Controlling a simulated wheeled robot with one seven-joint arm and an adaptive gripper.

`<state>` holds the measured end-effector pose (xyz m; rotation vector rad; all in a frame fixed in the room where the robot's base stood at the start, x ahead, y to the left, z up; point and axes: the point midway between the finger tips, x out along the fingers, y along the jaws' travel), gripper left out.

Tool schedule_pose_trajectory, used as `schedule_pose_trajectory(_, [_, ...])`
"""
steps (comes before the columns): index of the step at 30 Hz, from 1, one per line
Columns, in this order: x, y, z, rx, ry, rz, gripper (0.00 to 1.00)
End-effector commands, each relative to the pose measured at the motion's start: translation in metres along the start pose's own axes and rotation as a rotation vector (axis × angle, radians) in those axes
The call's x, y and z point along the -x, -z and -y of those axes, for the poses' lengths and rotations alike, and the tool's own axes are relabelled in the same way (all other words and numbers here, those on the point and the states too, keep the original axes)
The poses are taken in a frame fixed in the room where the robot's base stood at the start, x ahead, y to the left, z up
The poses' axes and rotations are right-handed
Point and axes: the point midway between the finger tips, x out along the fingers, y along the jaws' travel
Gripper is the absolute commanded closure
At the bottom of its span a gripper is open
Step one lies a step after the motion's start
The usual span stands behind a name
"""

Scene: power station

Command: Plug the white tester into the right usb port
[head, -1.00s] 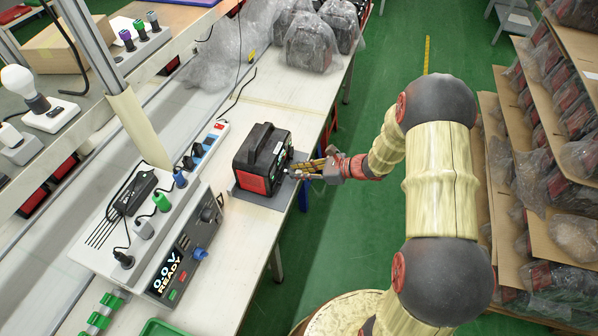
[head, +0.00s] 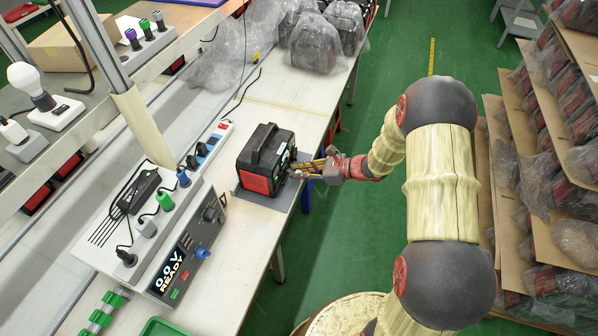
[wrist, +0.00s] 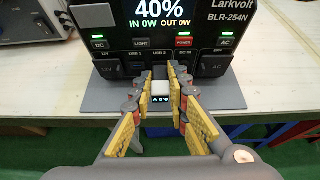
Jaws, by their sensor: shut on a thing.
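The black and red power station (head: 262,165) stands on a grey mat on the bench, its front facing my gripper (head: 303,170). In the wrist view its front (wrist: 195,30) shows a lit screen reading 40%, IN 0W and OUT 0W, with USB 1 and USB 2 labels below. My gripper (wrist: 161,92) is shut on the white tester (wrist: 161,88), close in front of the panel under the USB 2 label. The tester's small dark display is lit with upside-down digits. The fingers and tester hide the right USB port, so I cannot tell whether the plug is inside.
A grey bench unit (head: 160,240) reading 0.0 V READY stands left of the station, with a power strip (head: 208,145) behind it. Bagged units (head: 315,40) sit at the bench's far end. Shelves of boxes line the right; green floor lies between.

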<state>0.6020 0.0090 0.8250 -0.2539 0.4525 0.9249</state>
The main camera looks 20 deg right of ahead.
Motion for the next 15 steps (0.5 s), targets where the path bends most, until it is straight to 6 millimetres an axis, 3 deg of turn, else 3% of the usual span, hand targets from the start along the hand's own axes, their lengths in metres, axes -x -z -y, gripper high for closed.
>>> schedule_pose_trajectory(10, [-0.0035, -0.0018, 0.0001, 0.0, 0.0, 0.0, 1.0])
schedule_pose_trajectory(11, [-0.0036, -0.0019, 0.0001, 0.0, 0.0, 0.0, 0.83])
schedule_pose_trajectory(15, [-0.0034, -0.0019, 0.0001, 0.0, 0.0, 0.0, 0.75])
